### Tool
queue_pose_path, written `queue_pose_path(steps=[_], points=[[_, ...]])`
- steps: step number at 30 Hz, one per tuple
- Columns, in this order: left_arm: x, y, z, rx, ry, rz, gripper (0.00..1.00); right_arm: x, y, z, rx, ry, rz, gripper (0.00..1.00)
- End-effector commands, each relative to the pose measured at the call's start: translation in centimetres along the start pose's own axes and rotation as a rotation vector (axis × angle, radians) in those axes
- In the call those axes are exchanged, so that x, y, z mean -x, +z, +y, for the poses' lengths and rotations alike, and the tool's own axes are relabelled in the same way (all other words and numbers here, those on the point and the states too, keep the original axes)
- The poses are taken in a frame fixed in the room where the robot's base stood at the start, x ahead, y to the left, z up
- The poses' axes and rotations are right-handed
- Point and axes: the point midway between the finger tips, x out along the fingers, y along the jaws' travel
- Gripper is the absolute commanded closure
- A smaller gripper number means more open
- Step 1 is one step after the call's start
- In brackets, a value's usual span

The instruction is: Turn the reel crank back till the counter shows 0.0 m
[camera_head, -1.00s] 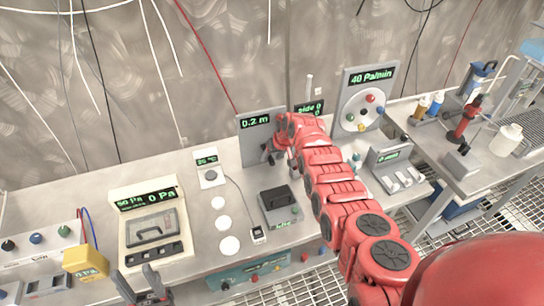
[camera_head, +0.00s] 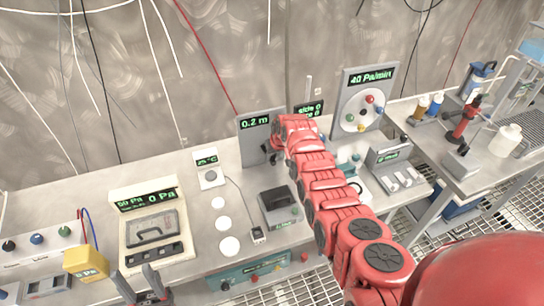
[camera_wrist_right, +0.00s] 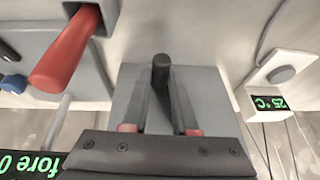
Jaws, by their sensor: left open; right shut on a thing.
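The reel's grey panel (camera_head: 249,145) stands at the back of the bench, with a green counter (camera_head: 256,122) reading 0.2 m. My right gripper (camera_head: 270,154) is at the front of this panel; my red arm partly hides the spot in the head view. In the right wrist view, the dark crank knob (camera_wrist_right: 161,72) stands between the two fingers of my right gripper (camera_wrist_right: 160,98), which is shut on it. The rest of the crank is hidden. My left gripper (camera_head: 137,277) is open and empty at the bench's front left.
A red handle (camera_wrist_right: 68,55) is close beside my right gripper in the wrist view. A 25 °C display box (camera_head: 207,168) stands left of the reel. A dial panel (camera_head: 358,105) stands to its right. A pressure case (camera_head: 152,225) sits near my left gripper.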

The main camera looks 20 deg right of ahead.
Motion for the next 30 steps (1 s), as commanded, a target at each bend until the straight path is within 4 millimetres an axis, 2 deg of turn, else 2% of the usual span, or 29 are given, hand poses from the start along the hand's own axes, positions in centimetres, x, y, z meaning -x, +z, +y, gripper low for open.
queue_pose_path(steps=[5, 11, 20, 30], points=[[-0.2, 0.0, 0.0, 0.0, 0.0, 0.0, 0.5, 0.2, -0.2, 0.0, 0.053, 0.116, 0.003, 1.0], [1.1, 0.2, 0.1, 0.0, 0.0, 0.0, 0.5, 0.5, -0.3, 0.3, 0.124, 0.288, 0.006, 1.0], [5.1, 0.9, 0.2, 0.0, 0.0, 0.0, 0.5, 1.0, -0.6, 0.6, 0.233, 0.551, 0.009, 1.0], [10.7, 1.8, 0.5, 0.0, 0.0, 0.0, 0.5, 1.8, -0.8, 0.8, 0.357, 0.849, 0.007, 1.0]])
